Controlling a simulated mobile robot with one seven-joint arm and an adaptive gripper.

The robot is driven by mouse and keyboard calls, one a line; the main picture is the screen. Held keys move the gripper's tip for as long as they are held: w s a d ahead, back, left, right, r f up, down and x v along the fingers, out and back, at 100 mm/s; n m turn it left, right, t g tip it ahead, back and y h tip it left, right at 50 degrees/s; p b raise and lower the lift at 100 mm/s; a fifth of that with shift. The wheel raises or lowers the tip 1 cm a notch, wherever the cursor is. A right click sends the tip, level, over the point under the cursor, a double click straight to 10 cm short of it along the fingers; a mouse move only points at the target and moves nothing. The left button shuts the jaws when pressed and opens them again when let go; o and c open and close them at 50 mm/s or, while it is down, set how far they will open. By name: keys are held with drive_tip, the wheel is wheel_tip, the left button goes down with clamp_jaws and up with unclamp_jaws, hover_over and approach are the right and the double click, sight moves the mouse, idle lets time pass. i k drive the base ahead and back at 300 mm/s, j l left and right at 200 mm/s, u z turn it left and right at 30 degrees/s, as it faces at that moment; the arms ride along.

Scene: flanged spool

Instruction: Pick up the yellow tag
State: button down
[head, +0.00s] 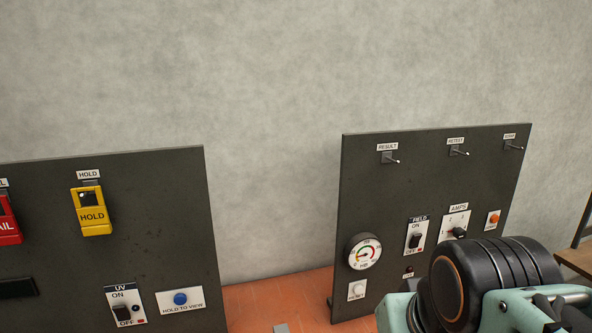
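The yellow tag (92,214), printed HOLD, hangs on the dark left panel (170,230) under a small white HOLD label (89,174). It has a dark opening near its top. Part of my arm shows at the lower right, in front of the right panel (365,190). The fingertips of my gripper cannot be made out in the head view, and nothing is seen touching the tag.
A red tag (7,222) hangs left of the yellow one, cut by the picture edge. Below are a UV switch (122,312) and a blue button (180,298). The right panel bears empty pegs (391,159), a gauge (364,252) and switches. A gap separates the panels.

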sight(94, 220)
drive_tip(key=u, duration=1.9)
